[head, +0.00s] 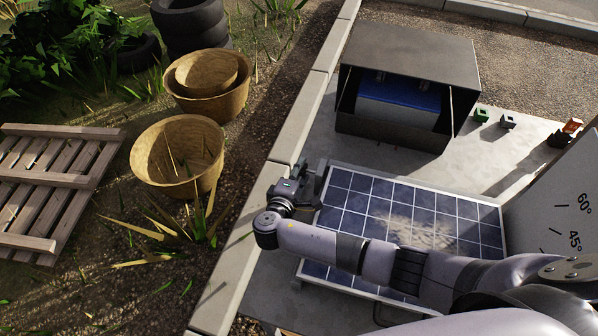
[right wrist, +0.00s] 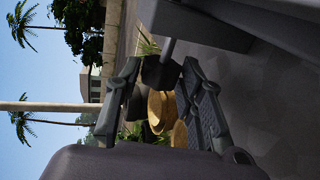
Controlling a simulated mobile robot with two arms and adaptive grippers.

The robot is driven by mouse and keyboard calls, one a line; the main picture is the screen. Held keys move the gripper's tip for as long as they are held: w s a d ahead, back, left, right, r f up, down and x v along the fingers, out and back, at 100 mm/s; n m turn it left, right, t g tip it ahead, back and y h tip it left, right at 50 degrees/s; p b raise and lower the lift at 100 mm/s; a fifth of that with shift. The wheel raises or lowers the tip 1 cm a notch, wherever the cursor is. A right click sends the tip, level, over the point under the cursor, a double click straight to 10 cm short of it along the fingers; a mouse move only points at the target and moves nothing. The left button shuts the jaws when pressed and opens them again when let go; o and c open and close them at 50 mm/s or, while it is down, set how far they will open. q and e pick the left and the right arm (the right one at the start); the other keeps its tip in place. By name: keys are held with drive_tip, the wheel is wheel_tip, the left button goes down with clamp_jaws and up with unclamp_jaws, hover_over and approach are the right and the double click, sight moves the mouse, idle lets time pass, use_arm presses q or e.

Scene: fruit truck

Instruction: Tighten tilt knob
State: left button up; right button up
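A white tilt scale (head: 572,215) marked 60° and 45° stands at the right edge of the head view. The blue solar panel (head: 405,215) lies below and left of it. I cannot make out the tilt knob for certain in either view. My right gripper (head: 311,177) is by the panel's upper left corner, well left of the scale. In the right wrist view my right gripper (right wrist: 160,98) has its two fingers spread, with nothing held between them. My left gripper is not in view.
A dark box (head: 405,65) with a blue battery (head: 398,98) stands behind the panel. A concrete kerb (head: 262,205) runs along the left. Beyond it are woven baskets (head: 150,160), stacked tires (head: 190,20) and a wooden pallet (head: 60,180). Small coloured connectors (head: 507,121) sit right of the box.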

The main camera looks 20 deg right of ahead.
drive_tip(key=shift+o, duration=1.3)
drive_tip(key=shift+s+a, duration=0.1)
drive_tip(key=v, duration=1.1)
drive_tip(key=shift+s+a+r, duration=0.15)
drive_tip(key=shift+s+a, duration=0.05)
drive_tip(key=shift+s, duration=0.1)
